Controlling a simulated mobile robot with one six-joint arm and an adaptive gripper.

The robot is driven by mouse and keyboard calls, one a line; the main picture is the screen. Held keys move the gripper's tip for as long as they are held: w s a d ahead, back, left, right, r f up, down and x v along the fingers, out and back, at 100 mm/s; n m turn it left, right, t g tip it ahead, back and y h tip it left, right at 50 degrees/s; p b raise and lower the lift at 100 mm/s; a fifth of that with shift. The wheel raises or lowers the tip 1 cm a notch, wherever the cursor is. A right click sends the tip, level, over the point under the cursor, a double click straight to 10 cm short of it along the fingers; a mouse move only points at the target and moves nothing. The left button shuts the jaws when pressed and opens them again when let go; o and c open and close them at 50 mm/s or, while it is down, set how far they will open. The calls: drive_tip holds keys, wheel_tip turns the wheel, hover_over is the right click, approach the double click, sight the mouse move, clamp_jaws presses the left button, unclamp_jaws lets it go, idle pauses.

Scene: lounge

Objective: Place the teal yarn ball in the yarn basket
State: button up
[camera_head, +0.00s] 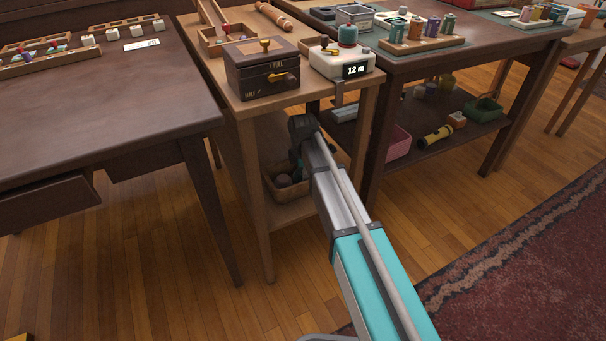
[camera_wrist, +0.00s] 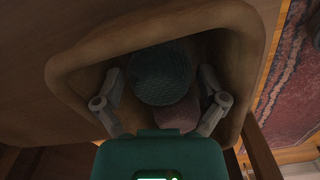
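The teal yarn ball (camera_wrist: 162,75) lies inside the yarn basket (camera_wrist: 75,65) in the wrist view, dark in the shade, with a woven texture. My gripper (camera_wrist: 162,72) is open, one finger on each side of the ball, with gaps visible between fingers and ball. In the head view the basket (camera_head: 272,187) stands on the lower shelf of the narrow wooden table, and my arm reaches down into it. There my fingers are mostly hidden by the arm and the shade.
A dull pink ball (camera_wrist: 178,115) lies in the basket beside the teal one. The table's leg (camera_head: 258,200) and top (camera_head: 285,105) are close to my arm. A dark box (camera_head: 262,75) and a white meter (camera_head: 342,62) reading 12 m stand above. Open floor lies in front.

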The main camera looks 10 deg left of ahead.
drive_tip(key=shift+r, duration=0.2)
idle(0.4)
wheel_tip(320, 180, up, 7)
drive_tip(key=p, duration=0.7)
drive_tip(key=shift+r+p, duration=0.2)
drive_tip(key=shift+p, duration=0.2)
drive_tip(key=shift+s, duration=0.15)
idle(0.6)
